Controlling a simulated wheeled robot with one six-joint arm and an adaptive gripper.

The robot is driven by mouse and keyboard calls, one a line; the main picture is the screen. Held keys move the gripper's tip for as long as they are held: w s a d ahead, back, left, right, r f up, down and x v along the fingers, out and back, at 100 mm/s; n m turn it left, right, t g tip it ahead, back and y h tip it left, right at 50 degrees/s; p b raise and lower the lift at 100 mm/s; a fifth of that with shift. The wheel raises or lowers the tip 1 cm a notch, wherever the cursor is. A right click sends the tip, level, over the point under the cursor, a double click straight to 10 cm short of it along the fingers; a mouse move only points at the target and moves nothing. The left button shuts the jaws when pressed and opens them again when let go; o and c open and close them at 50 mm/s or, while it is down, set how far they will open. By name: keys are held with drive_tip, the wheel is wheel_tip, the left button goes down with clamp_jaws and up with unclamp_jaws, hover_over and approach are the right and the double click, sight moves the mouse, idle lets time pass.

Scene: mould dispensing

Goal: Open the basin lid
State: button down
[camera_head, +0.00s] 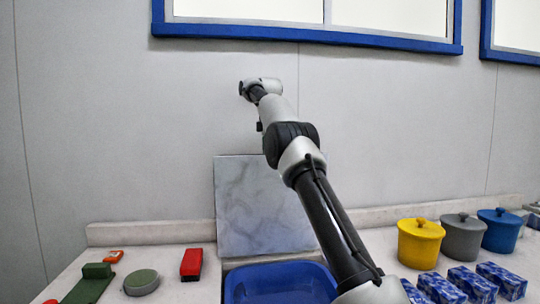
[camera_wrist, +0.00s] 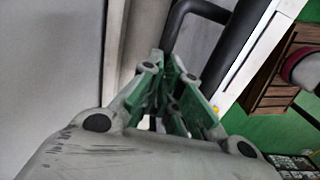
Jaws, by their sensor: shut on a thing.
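The basin lid (camera_head: 258,215) is a grey marbled square panel. It stands upright at the back of the blue basin (camera_head: 270,284), near the wall, and the basin's inside shows in front of it. My gripper (camera_wrist: 172,72) has green-padded fingers closed at the end of a dark bent handle (camera_wrist: 181,22) in the wrist view. The contact is partly hidden by the fingers. In the head view my arm reaches up over the lid, and my fingers cannot be made out there.
A yellow pot (camera_head: 420,250), a grey pot (camera_head: 460,243) and a blue pot (camera_head: 500,236) stand right of the basin, with blue patterned boxes (camera_head: 470,285) before them. A red block (camera_head: 191,264), a round green-topped tin (camera_head: 141,283) and a green tool (camera_head: 92,285) lie left.

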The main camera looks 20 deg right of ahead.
drive_tip(key=c, duration=1.7)
unclamp_jaws()
wheel_tip(320, 180, down, 3)
drive_tip(key=shift+w+r+g, duration=0.15)
drive_tip(key=shift+g, duration=0.15)
drive_tip(key=shift+o, duration=1)
drive_tip(key=shift+w+d, duration=0.1)
drive_tip(key=shift+w, duration=0.15)
drive_tip(key=shift+s+r, duration=0.15)
